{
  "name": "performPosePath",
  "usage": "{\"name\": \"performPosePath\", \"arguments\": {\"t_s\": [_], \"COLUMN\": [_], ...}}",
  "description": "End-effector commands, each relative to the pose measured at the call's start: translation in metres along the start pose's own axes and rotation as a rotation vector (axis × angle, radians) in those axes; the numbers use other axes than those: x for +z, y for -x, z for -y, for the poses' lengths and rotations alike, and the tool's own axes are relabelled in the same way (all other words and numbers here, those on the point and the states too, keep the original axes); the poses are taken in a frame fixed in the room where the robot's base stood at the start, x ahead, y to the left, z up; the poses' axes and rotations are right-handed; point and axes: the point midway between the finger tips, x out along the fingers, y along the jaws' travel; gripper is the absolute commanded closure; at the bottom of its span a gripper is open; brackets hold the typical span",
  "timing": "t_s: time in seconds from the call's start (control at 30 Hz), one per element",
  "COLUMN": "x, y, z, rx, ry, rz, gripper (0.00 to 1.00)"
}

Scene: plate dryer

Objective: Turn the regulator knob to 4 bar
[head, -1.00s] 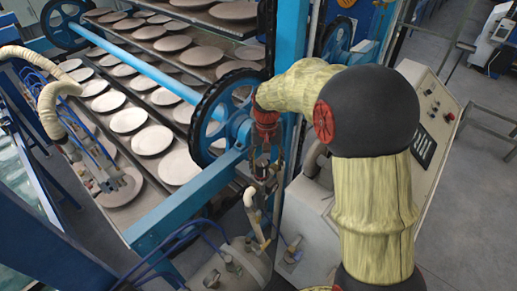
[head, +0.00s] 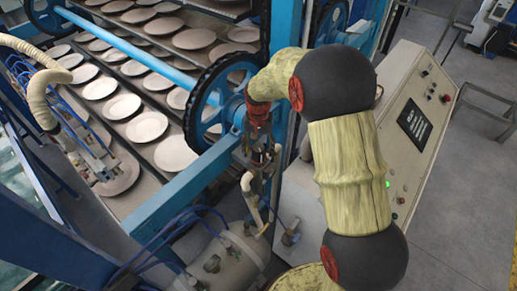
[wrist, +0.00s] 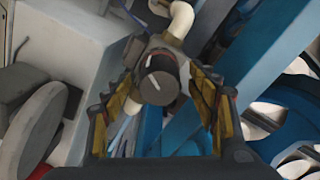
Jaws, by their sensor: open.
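The regulator knob (wrist: 160,80) is a dark round knob with a pale pointer line on its face, seen nearly end-on in the wrist view. The line leans up and to the right; no scale is legible. A red band shows behind its rim. My gripper (wrist: 165,112) is open, its yellow-padded fingers to the left and right of the knob with gaps on both sides. Whether the fingertips reach past the knob's face I cannot tell. In the head view my gripper (head: 262,158) points down beside the blue frame and hides the knob.
A pale bent pipe (head: 250,190) runs just below my gripper to a grey tank (head: 232,262). The blue frame beam (head: 180,198) and a large blue wheel (head: 215,100) are close on the left. A control cabinet (head: 395,160) stands at the right. Plates (head: 145,127) fill the racks.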

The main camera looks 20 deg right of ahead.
Motion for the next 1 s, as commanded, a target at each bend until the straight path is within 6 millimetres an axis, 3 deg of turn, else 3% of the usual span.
{"name": "performPosePath", "arguments": {"t_s": [0.23, 1.0], "x": [-0.0001, -0.0002], "y": [-0.0008, -0.0005], "z": [0.0000, 0.0001], "rx": [0.000, 0.000], "ry": [0.000, 0.000], "rz": [-0.001, -0.001], "gripper": [0.41, 0.85]}}
